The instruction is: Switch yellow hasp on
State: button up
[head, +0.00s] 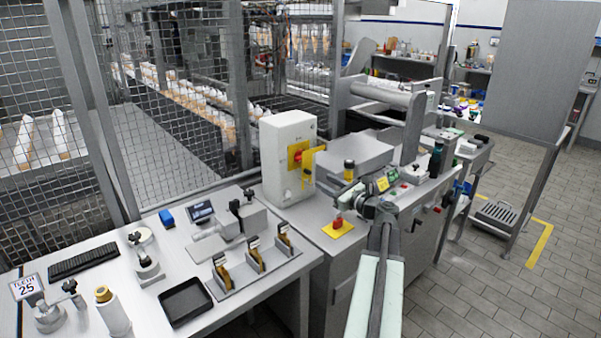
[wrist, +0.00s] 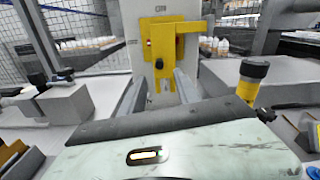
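The white box (head: 285,150) stands on the grey cabinet, with a yellow plate (head: 294,153) and a red knob (head: 298,157) on its front. The yellow hasp (head: 309,162) projects from the right of that plate. In the head view the fingers are hard to make out.
A red button on a yellow base (head: 338,228) stands on the cabinet. A black-and-yellow post (wrist: 252,80) is close on the right in the wrist view. The left bench carries a black tray (head: 186,301) and a keyboard (head: 83,262). Wire mesh fencing stands behind.

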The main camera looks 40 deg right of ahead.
aim_at(310, 173)
jog(key=w, duration=0.8)
jog(key=shift+w+d+r, duration=0.1)
jog(key=shift+d, duration=0.1)
grip_shut()
dwell(1.1)
